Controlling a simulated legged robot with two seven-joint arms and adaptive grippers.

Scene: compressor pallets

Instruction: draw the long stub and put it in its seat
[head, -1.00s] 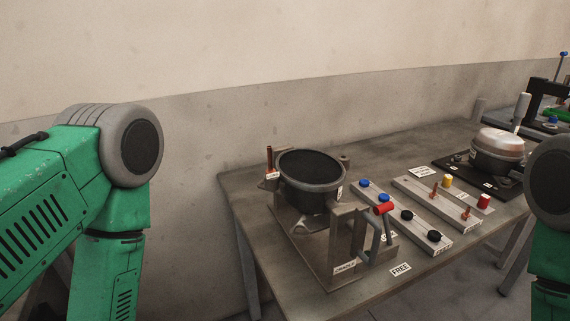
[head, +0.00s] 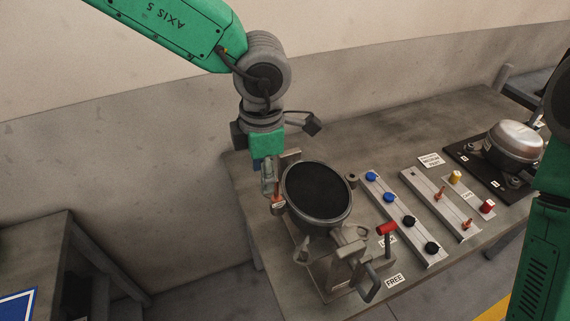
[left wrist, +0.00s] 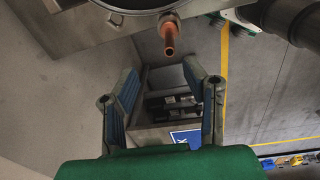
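The dark round compressor pot (head: 318,192) sits in a metal stand on the table. A copper stub (head: 277,203) stands at its left side; in the left wrist view the copper stub (left wrist: 169,38) sticks out of a metal collar. My left gripper (head: 267,182) is close beside this stub. In the left wrist view its fingers (left wrist: 158,80) are apart, and the stub lies just ahead of the gap, not gripped. A pale rail (head: 420,185) at the right holds two small copper pieces; I cannot tell which spot is the seat. My right gripper is out of view.
A strip (head: 400,210) with blue and black caps lies right of the stand. A red-ended handle (head: 386,229) and a bent grey lever (head: 372,285) rise at the stand's front. A second, shiny compressor (head: 513,144) sits on a black plate farther right.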

